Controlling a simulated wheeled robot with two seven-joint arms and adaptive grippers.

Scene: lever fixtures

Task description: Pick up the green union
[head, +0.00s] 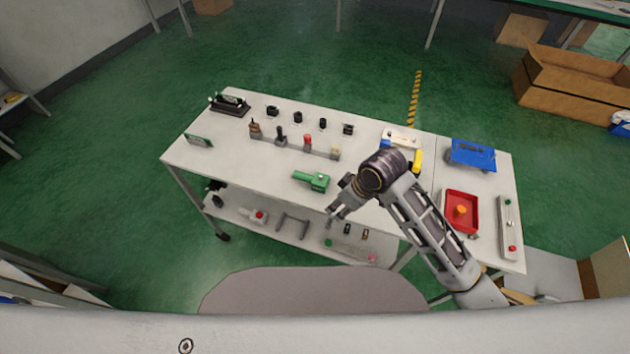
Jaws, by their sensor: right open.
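The green union (311,181) lies on the white table top, near its front edge and left of my right gripper. It has a narrow part pointing left and a wider block at its right end. My right gripper (335,211) is open and empty, by the table's front edge, a little below and right of the union in the picture. It is apart from the union. My right arm comes in from the lower right. My left gripper is not in view.
A lever fixture rail (293,145) stands behind the union. A red tray (462,211) with an orange piece, a blue fixture (472,155) and a yellow item (417,161) lie to the right. A lower shelf (270,222) holds several parts.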

